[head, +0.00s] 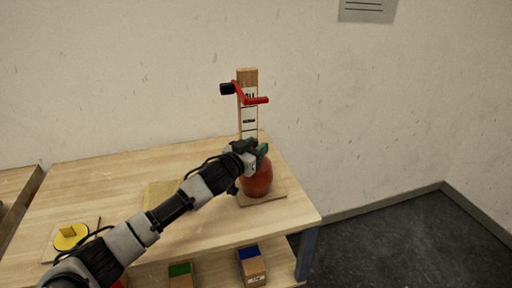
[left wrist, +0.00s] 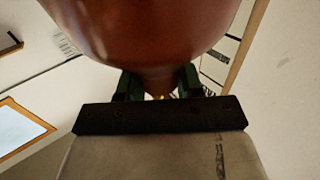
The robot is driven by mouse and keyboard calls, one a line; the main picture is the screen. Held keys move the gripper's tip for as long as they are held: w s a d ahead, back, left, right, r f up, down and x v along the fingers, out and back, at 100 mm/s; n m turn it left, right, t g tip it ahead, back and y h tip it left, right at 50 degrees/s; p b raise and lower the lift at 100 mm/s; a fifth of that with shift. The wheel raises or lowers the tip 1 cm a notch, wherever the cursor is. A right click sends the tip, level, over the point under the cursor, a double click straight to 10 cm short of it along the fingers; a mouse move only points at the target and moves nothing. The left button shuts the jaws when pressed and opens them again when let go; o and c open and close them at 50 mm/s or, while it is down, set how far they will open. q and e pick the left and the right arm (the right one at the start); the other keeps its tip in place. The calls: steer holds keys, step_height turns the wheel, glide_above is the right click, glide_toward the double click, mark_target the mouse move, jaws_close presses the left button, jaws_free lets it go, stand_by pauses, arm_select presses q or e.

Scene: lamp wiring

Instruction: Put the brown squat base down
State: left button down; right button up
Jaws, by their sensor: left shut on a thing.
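The brown squat base (head: 258,181) is a rounded, glossy red-brown body at the right of the table. My left gripper (head: 262,150) is shut on its narrow top end, coming from the left and above. In the left wrist view the base (left wrist: 150,35) fills the top of the picture, with its narrow neck between the green fingers (left wrist: 160,86). The base looks upright over a thin wooden board (head: 278,190); I cannot tell whether it touches the board. My right gripper is not in view.
An upright wooden post (head: 248,120) with marks and a red slider (head: 254,100) stands right behind the base. A yellow piece (head: 70,236) lies at the table's left. A pale square mat (head: 160,193) lies mid-table. Boxes with green (head: 180,270) and blue (head: 249,253) tops sit on the shelf below.

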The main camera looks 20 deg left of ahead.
arm_select(q)
steer(key=shift+r, duration=0.1)
steer(key=c, duration=0.7)
jaws_free()
steer(key=shift+s, duration=0.1)
steer(key=shift+b+v, duration=0.85)
steer(key=shift+v, duration=5.15)
